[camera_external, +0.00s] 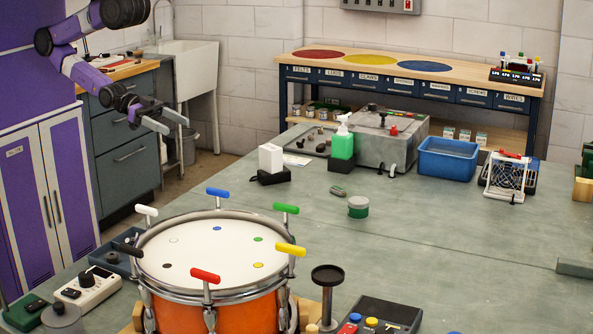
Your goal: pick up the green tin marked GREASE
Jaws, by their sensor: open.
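A small round tin (358,207) with a green side and a pale top stands on the grey bench, right of and behind the drum. Any marking on it is too small to read. My gripper (176,122) is at the upper left, in the air, open and empty. It is well to the left of the tin and apart from it.
An orange drum (218,312) with coloured handles around its rim stands at the front. A green pump bottle (342,142), a grey metal box (385,145) and a blue bin (447,159) stand behind the tin. A small greenish item (338,191) lies just left of it. Bench right of the tin is clear.

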